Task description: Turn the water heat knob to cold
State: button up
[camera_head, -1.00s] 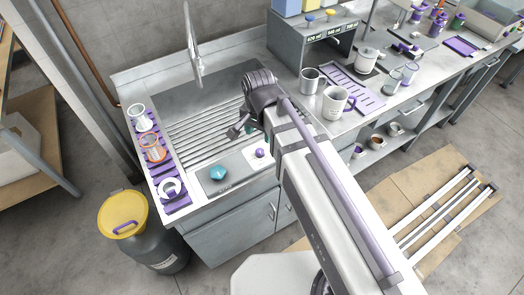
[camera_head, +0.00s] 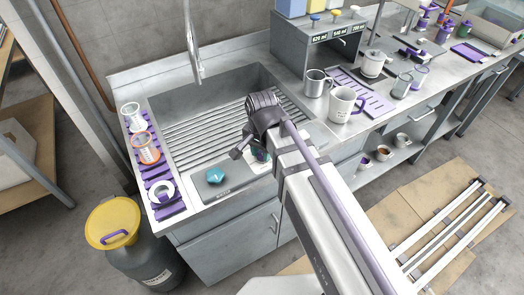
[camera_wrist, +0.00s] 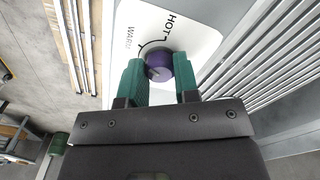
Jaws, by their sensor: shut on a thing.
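The purple water heat knob (camera_wrist: 159,66) shows in the wrist view on a white panel (camera_wrist: 196,32) with the words HOT and WARM. The green fingers of my gripper (camera_wrist: 160,80) stand on either side of the knob and are shut on it. The word HOT lies beyond the knob and WARM to its left; no COLD mark is visible. In the head view my gripper (camera_head: 254,152) is at the sink's front ledge, and my arm hides most of the knob and its panel.
A teal knob (camera_head: 215,174) sits on the ledge left of my gripper. The ribbed sink (camera_head: 205,135) lies behind it. A purple rack (camera_head: 168,201) with cups stands at the left. Mugs, including a white mug (camera_head: 343,104), stand on the counter to the right.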

jog(key=c, duration=0.3)
jog(key=shift+c, duration=0.2)
jog(key=shift+n, duration=0.4)
jog(key=n, duration=1.1)
dwell(0.4)
